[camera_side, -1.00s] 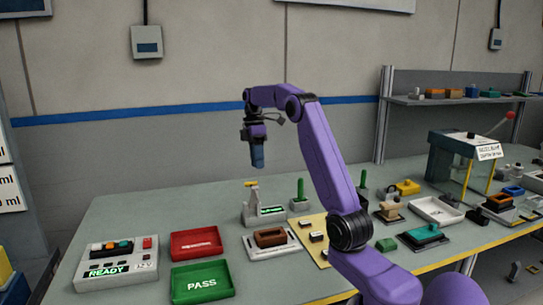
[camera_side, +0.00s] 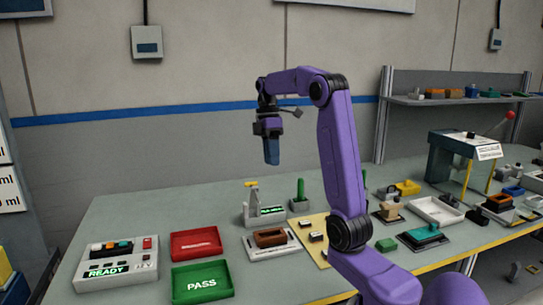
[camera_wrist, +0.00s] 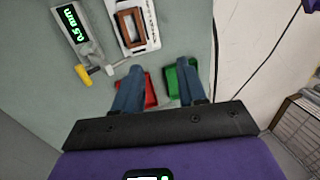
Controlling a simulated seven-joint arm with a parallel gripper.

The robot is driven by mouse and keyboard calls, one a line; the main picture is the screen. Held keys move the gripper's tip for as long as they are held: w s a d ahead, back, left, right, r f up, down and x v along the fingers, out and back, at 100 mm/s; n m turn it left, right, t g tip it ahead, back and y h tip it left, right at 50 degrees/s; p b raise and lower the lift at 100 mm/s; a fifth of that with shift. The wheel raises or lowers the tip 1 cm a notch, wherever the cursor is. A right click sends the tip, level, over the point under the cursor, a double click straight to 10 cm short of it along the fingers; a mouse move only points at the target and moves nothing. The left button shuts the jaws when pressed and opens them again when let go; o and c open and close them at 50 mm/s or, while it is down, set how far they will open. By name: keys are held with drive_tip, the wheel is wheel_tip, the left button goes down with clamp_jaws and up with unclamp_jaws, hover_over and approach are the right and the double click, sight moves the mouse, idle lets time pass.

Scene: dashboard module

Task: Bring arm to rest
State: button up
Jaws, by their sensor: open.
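My gripper (camera_side: 271,162) hangs high above the workbench (camera_side: 140,212), pointing down, clear of everything on it. In the wrist view, its two blue fingers (camera_wrist: 158,82) are apart with nothing held between them. My upper arm stands nearly upright, and the forearm bends over to the left. Below and left of the gripper in the side view are a red tray (camera_side: 196,243) and a green tray (camera_side: 202,282) marked PASS. Both trays show partly behind the fingers in the wrist view.
A control box (camera_side: 117,262) reading READY stands at the front left. A gauge (camera_wrist: 80,35) reading 0.5 mm and a white fixture (camera_side: 268,246) with a brown frame (camera_side: 270,237) sit nearby. Small parts and a tester (camera_side: 462,160) crowd the right. Air around the gripper is free.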

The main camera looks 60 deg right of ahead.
idle(0.3)
drive_tip(key=s+a+f+n+h, duration=0.1)
drive_tip(key=a+f, duration=0.1)
drive_tip(key=a, duration=0.8)
drive_tip(key=s+a+f+n+h, duration=0.1)
drive_tip(key=s+a+f, duration=0.15)
drive_tip(key=a, duration=0.85)
drive_tip(key=s+a+f+t, duration=0.1)
drive_tip(key=s+a+f, duration=0.2)
drive_tip(key=s, duration=0.6)
drive_tip(key=s+a+f+n+t, duration=0.1)
drive_tip(key=s+a+f, duration=0.3)
drive_tip(key=s, duration=0.5)
drive_tip(key=shift+a+f+n, duration=0.2)
drive_tip(key=shift+a+n, duration=0.1)
drive_tip(key=shift+a, duration=0.4)
